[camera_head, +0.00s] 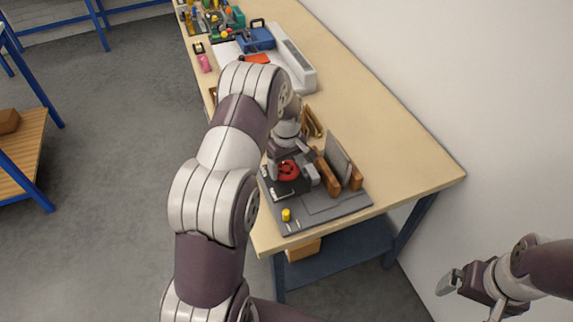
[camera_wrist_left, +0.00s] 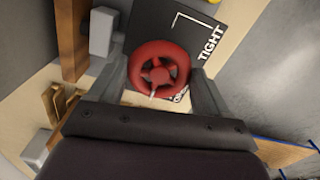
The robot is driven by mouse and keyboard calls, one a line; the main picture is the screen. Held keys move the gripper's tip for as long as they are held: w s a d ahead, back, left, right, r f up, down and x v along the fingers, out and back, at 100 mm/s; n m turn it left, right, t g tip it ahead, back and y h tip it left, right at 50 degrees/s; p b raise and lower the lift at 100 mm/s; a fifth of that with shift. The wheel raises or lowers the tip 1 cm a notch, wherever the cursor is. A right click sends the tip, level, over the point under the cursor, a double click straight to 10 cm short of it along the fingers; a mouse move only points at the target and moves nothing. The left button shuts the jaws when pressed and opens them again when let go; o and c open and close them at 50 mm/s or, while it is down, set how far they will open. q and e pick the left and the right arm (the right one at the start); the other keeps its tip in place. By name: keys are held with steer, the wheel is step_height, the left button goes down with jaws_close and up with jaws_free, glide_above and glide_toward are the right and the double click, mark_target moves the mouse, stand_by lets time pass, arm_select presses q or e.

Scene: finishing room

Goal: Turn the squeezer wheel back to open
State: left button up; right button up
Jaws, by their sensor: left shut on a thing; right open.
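The squeezer wheel is a red handwheel with spokes (camera_head: 287,171), near the front of the workbench. It also shows in the left wrist view (camera_wrist_left: 160,69), between my gripper's fingers. My left gripper (camera_head: 292,174) is shut on the wheel, one finger on each side of its rim. A dark plate (camera_wrist_left: 222,25) beneath the wheel bears the word TIGHT and a white corner mark; a second word is mostly hidden by the wheel and gripper. A white pointer shows at the wheel's lower edge. My right gripper (camera_head: 450,283) is open and empty, off the table at the lower right.
The wheel's grey base board (camera_head: 325,208) carries a yellow knob (camera_head: 286,215) and upright wooden jaws (camera_head: 327,177) with a grey panel (camera_head: 338,157). A blue toolbox (camera_head: 257,38) and a long pale tray (camera_head: 295,60) lie farther back. The bench's right side is clear.

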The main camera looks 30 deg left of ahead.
stand_by(0.3)
arm_select(q)
steer(key=o, duration=1)
steer(key=shift+r, duration=0.1)
step_height(320, 180, up, 7)
steer(key=shift+r+b, duration=0.15)
steer(key=shift+b, duration=0.85)
step_height(320, 180, up, 4)
steer(key=r+p, duration=0.1)
steer(key=p, duration=0.1)
glide_above(287, 169)
steer(key=shift+r+p, duration=0.15)
steer(key=shift+p, duration=0.15)
